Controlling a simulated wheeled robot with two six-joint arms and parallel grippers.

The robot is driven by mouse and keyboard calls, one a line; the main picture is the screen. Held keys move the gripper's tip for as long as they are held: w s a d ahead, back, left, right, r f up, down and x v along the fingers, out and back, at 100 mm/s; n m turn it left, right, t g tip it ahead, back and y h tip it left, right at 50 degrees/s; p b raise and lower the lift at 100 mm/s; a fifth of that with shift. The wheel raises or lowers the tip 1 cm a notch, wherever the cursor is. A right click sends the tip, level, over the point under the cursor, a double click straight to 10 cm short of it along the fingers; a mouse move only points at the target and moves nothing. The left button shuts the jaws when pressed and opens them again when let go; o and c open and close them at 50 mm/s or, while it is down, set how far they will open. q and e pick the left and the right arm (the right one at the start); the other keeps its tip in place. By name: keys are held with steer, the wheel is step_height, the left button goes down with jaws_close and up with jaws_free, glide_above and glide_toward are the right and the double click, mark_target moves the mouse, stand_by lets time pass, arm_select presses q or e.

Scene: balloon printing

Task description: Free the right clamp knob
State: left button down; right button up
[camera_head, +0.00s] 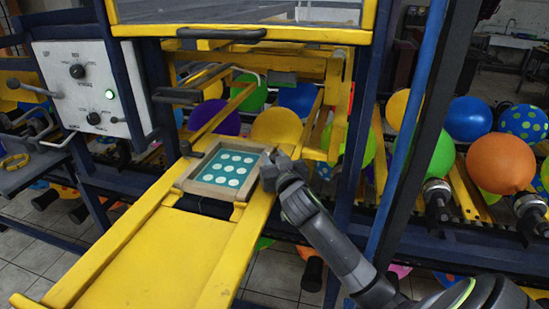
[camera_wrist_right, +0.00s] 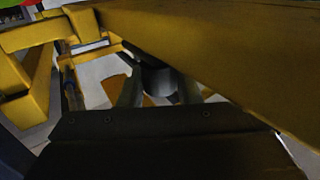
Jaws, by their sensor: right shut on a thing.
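The print frame (camera_head: 190,183), with a beige rim around a teal panel (camera_head: 222,168) of white dots, lies on the yellow slide. The left clamp knob (camera_head: 186,148), small and dark, shows at its left edge. My right gripper (camera_head: 270,168) is at the frame's right edge, where it hides the right clamp knob in the head view. In the right wrist view, a dark grey round piece (camera_wrist_right: 158,80), apparently that knob, sits between the two fingers under a yellow beam, and the gripper is shut on it. My left gripper is not in view.
The yellow slide bed (camera_head: 150,258) in front is bare. A control box (camera_head: 95,88) with a lit green button stands at the left. A blue post (camera_head: 408,130) rises right of my arm. Balloons, including an orange one (camera_head: 502,162), fill the racks behind.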

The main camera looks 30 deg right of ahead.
steer(key=o, duration=0.9)
steer(key=shift+o, duration=0.2)
steer(key=b+v, duration=0.1)
steer(key=v, duration=1.6)
steer(key=shift+s, duration=0.2)
steer(key=shift+b, duration=0.3)
